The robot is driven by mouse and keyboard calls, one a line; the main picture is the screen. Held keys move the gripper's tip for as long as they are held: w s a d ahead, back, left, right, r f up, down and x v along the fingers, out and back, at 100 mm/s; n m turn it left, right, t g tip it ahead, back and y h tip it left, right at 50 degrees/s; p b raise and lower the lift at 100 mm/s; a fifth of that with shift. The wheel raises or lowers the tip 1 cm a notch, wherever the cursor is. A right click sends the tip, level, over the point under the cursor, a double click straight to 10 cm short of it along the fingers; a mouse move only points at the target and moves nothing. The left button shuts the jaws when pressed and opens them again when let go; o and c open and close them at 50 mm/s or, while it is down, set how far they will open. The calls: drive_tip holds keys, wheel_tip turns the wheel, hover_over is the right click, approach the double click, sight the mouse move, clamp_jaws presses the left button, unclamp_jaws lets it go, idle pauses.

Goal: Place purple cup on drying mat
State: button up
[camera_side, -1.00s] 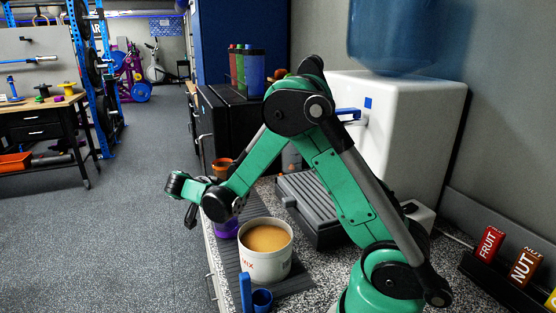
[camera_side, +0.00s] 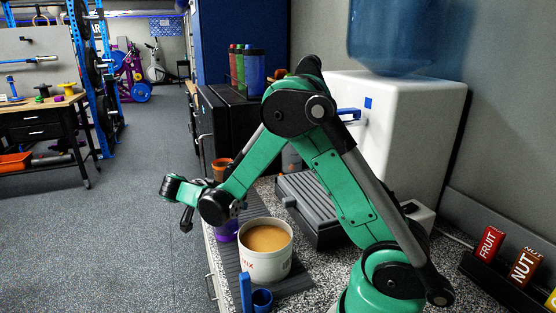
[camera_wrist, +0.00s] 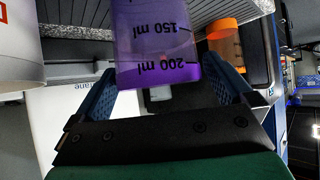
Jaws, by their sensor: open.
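The purple cup (camera_side: 227,230) stands behind the white tub in the side view, partly hidden by the tub and my arm. In the wrist view the purple cup (camera_wrist: 155,50), with ml marks, fills the space between my two blue fingers. The drying mat (camera_side: 287,285) is the dark ribbed strip on the counter. The cup stands at its far left part; the side view does not show clearly whether its base is wholly on it. My gripper (camera_side: 187,220) is left of the cup in the side view. In the wrist view my gripper (camera_wrist: 165,95) is open, a finger either side of the cup.
A white tub (camera_side: 265,255) of tan contents stands on the mat, near the cup. An orange cup (camera_side: 221,169) is behind. A grey ribbed case (camera_side: 318,205) lies to the right. A blue scoop (camera_side: 260,298) is in front. Left of the counter is open floor.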

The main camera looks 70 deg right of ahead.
drive_tip(key=v, duration=1)
drive_tip(key=s+a+n+t+y, duration=0.7)
drive_tip(key=n+y, duration=0.3)
drive_tip(key=n, duration=0.8)
drive_tip(key=shift+s+a+r+y, duration=0.2)
drive_tip(key=shift+s+r+y, duration=0.15)
drive_tip(key=shift+s, duration=0.55)
drive_tip(key=w+d+r+n+g+h, duration=0.1)
drive_tip(key=w+r+n+g+h, duration=0.2)
drive_tip(key=r, duration=0.7)
drive_tip(key=w+d+r+n+g+h, duration=0.1)
drive_tip(key=w+r+n+g+h, duration=0.15)
drive_tip(key=r+n, duration=0.55)
drive_tip(key=d+f+m+y, duration=0.1)
drive_tip(key=d+f+m, duration=0.1)
drive_tip(key=d+f, duration=0.2)
wheel_tip(320, 180, down, 3)
drive_tip(key=shift+w+f, duration=0.15)
drive_tip(key=shift+w, duration=0.15)
